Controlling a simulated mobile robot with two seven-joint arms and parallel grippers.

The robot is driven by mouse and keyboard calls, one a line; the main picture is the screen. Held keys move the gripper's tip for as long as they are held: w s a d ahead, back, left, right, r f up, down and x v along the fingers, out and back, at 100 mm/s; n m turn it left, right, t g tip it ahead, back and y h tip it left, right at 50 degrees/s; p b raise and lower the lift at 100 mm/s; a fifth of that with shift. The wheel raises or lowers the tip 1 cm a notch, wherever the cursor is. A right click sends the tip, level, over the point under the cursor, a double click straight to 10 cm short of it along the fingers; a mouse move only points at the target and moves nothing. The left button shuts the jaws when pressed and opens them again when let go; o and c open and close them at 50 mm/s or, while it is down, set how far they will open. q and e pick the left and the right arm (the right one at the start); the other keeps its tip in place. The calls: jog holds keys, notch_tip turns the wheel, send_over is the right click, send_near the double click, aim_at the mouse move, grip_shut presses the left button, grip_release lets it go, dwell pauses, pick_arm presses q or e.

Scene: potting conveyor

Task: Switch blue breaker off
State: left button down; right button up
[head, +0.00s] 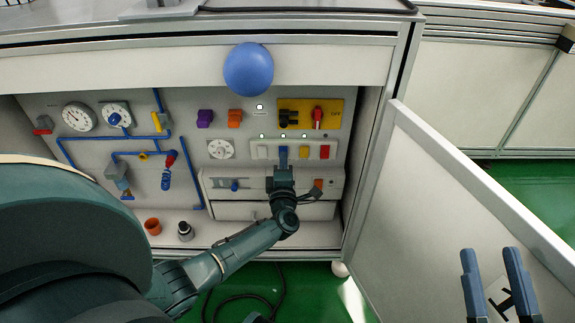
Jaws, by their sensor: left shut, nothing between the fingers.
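The blue breaker (283,149) is in a row on a pale strip inside the open cabinet, between a white breaker (262,152) and a yellow breaker (304,152). A red breaker (325,152) is at the row's right end. My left gripper (283,163) is shut and empty, its fingertips pointing up at the blue breaker and covering its lower part. I cannot tell whether they touch it, nor its lever position. My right gripper (490,254) is open and empty at the lower right, in front of the cabinet door.
The cabinet door (455,215) stands open on the right. A blue ball (249,69) is at the top edge. A yellow plate (292,106) with a red switch sits above the breakers. Gauges and blue pipes (66,152) fill the left. A dark cable (270,298) lies on the green floor.

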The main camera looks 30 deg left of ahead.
pick_arm(q)
jog(key=shift+w+a+r, duration=0.1)
jog(key=shift+w+a, duration=0.25)
jog(key=shift+w, duration=0.15)
pick_arm(e)
jog(key=shift+w+a+f, duration=0.1)
jog(key=shift+w, duration=0.3)
